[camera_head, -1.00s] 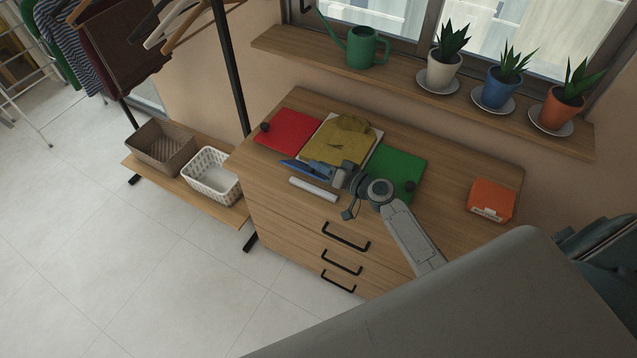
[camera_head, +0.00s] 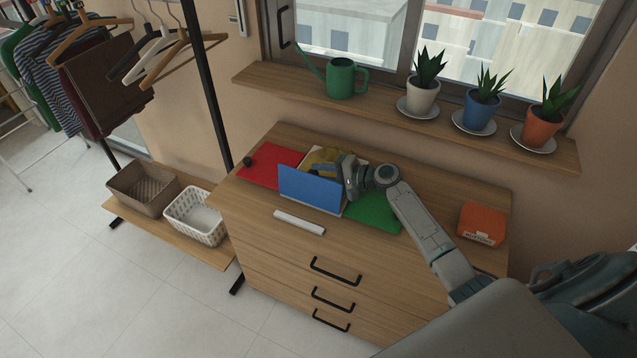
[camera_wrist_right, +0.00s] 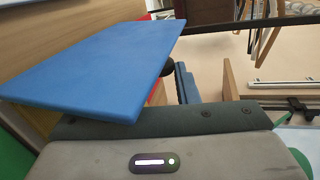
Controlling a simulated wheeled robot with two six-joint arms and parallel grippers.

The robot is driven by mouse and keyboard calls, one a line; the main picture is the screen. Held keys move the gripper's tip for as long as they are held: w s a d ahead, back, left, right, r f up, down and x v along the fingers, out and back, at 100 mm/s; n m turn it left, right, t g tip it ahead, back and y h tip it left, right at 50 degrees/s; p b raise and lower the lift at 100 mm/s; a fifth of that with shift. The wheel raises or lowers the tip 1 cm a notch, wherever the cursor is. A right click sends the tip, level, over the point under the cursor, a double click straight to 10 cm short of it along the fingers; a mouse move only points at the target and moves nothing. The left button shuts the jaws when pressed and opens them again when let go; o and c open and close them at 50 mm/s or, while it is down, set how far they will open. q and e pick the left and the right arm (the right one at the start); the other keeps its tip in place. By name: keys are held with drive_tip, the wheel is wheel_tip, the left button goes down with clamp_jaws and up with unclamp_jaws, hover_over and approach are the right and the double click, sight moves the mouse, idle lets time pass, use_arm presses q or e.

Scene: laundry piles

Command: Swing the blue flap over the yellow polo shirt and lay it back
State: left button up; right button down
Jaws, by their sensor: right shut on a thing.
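The blue flap (camera_head: 311,189) stands raised and tilted at the front of the folding board, its broad face showing in the head view. It also fills the upper left of the right wrist view (camera_wrist_right: 100,62). My right gripper (camera_head: 328,172) is shut on the blue flap near its upper right edge. The yellow polo shirt (camera_head: 324,155) lies behind the flap on the board's middle, mostly hidden by flap and gripper. The red flap (camera_head: 268,165) lies flat to the left, the green flap (camera_head: 377,213) flat to the right. My left gripper is not in view.
A white bar (camera_head: 299,222) lies on the dresser top (camera_head: 450,185) in front of the flap. An orange box (camera_head: 482,224) sits at the right. A watering can (camera_head: 342,79) and potted plants stand on the shelf behind. Baskets stand at the left.

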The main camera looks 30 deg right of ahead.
drive_tip(key=shift+w+d+f+m+y+b, duration=0.45)
drive_tip(key=shift+w+d+m+b, duration=0.1)
drive_tip(key=shift+d+m+b, duration=0.3)
drive_tip(key=shift+a, duration=0.1)
drive_tip(key=c, duration=1.1)
unclamp_jaws()
drive_tip(key=b+v, duration=0.3)
drive_tip(key=v, duration=0.7)
drive_tip(key=shift+s+d+r, duration=0.2)
drive_tip(key=shift+s+d, duration=0.05)
